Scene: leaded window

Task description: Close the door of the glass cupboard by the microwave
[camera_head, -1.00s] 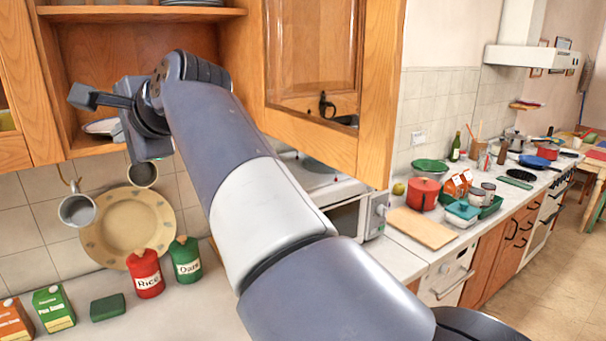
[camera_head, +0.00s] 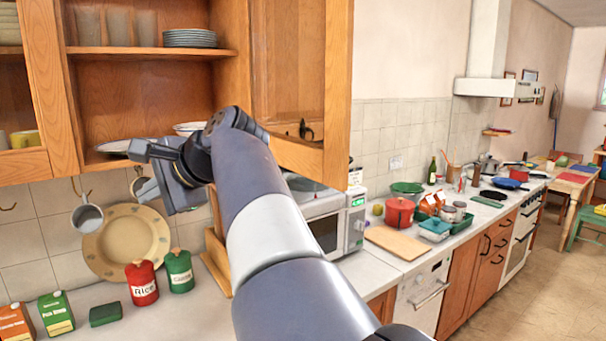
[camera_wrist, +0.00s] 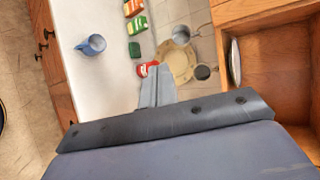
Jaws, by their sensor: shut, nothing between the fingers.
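The cupboard (camera_head: 150,80) above the counter is open, with plates and glasses on its shelves. Its wood-framed door (camera_head: 338,90) stands swung out on the right, above the microwave (camera_head: 335,225). In the wrist view the closed fingers (camera_wrist: 158,85) point over the counter, and the cupboard's interior (camera_wrist: 270,60) is on the right.
A neighbouring cupboard (camera_head: 45,90) is at the left. Red (camera_head: 141,283) and green (camera_head: 179,270) canisters stand on the counter. A cutting board (camera_head: 394,243) and pots lie to the right.

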